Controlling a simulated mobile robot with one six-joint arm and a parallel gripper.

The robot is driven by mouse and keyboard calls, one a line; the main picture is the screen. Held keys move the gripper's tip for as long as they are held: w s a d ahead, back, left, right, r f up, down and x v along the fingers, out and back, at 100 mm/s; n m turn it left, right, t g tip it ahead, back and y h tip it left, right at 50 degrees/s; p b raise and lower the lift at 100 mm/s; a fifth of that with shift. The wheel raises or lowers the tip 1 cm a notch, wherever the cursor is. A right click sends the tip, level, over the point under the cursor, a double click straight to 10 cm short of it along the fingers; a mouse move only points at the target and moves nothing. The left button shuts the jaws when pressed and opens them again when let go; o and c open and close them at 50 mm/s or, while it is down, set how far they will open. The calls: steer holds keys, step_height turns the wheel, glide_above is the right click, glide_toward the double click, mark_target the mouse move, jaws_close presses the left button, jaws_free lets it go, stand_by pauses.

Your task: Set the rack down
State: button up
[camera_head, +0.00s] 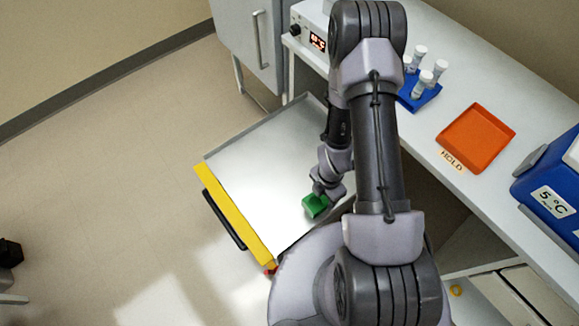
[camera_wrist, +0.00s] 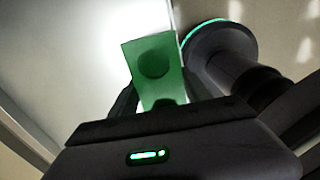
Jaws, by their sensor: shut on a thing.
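A small green rack (camera_head: 315,207) with a round hollow in its face is held in my gripper (camera_head: 322,194). In the wrist view the rack (camera_wrist: 168,87) sits between the two dark fingers of my gripper (camera_wrist: 157,97), which are shut on it. In the head view it appears over the near right part of a pale metal surface (camera_head: 255,160) with a yellow front edge. I cannot tell whether the rack touches that surface. My arm hides part of the surface's right side.
On the white bench at right stand a blue rack (camera_head: 419,98) with several white-capped vials, an orange tray (camera_head: 476,138) beside a HOLD label, and a blue box (camera_head: 552,198) marked 5 °C. A device with a red display (camera_head: 317,41) stands at the back. The metal surface's left and middle are clear.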

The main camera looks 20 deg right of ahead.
steer(key=shift+n, duration=0.3)
steer(key=w+a+b, duration=0.1)
steer(key=w+a, duration=0.1)
steer(key=w, duration=0.2)
steer(key=w+a+f+b, duration=0.1)
steer(key=w+a, duration=0.2)
steer(key=w, duration=0.2)
steer(key=w+a+f+b, duration=0.1)
steer(key=w+a, duration=0.1)
steer(key=w, duration=0.2)
steer(key=shift+w+a+f, duration=0.1)
steer(key=shift+w+a, duration=0.25)
step_height(320, 180, down, 4)
steer(key=shift+r+b, duration=0.25)
steer(key=shift+b, duration=0.7)
steer(key=shift+r, duration=0.2)
steer(key=shift+f, duration=0.15)
steer(key=o, duration=1.5)
